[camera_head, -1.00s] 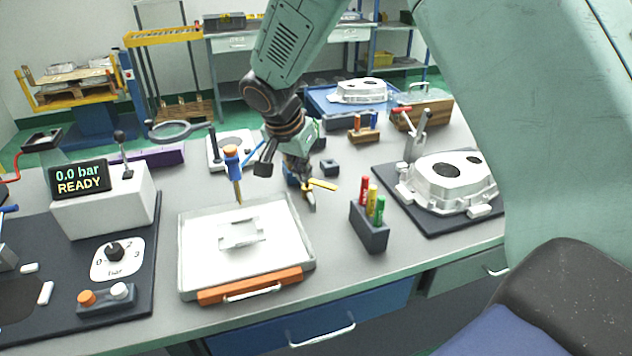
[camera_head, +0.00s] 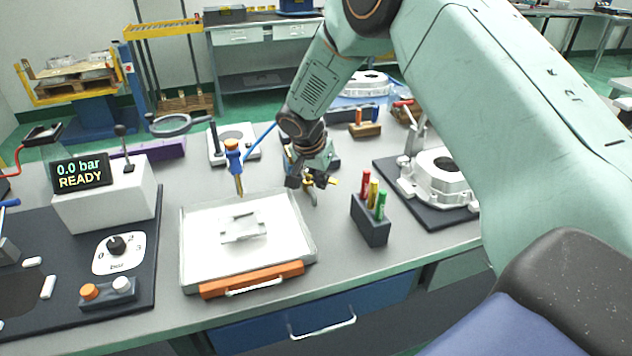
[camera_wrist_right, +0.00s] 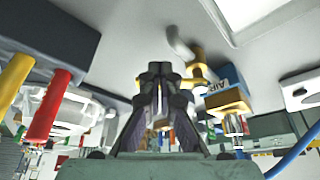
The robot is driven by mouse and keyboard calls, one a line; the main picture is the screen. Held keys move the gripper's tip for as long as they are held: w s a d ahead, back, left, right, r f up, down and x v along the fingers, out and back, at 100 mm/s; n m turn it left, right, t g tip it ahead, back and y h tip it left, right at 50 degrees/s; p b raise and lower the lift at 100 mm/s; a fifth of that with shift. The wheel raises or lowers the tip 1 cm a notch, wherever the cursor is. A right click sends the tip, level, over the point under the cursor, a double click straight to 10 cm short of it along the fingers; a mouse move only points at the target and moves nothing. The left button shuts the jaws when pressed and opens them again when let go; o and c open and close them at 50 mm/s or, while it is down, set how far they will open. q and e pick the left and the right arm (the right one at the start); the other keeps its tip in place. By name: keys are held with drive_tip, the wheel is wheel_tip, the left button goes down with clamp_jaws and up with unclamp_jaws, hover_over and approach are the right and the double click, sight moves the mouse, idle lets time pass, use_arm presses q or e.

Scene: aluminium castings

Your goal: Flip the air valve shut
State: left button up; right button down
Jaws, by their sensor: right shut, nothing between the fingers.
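The air valve shows in the right wrist view as a blue block marked AIR (camera_wrist_right: 226,82) with brass fittings and a yellow lever (camera_wrist_right: 194,80). In the head view my right gripper hides most of it; a yellow bit of the lever (camera_head: 334,181) shows just right of the fingers. My right gripper (camera_head: 314,181) is shut and empty, low over the bench at the valve. In the wrist view its fingertips (camera_wrist_right: 160,68) are close together, just left of the lever. I cannot tell whether they touch it. My left gripper is not in view.
A marker holder (camera_head: 371,222) with red, yellow and green pens stands right of the gripper. A casting (camera_head: 440,180) sits on a dark mat at right. The display (camera_head: 80,173) reads 0.0 bar READY.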

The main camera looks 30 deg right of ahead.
drive_tip(key=shift+a+r, duration=0.1)
idle(0.3)
drive_tip(key=shift+d+n, duration=0.3)
drive_tip(key=shift+n, duration=0.3)
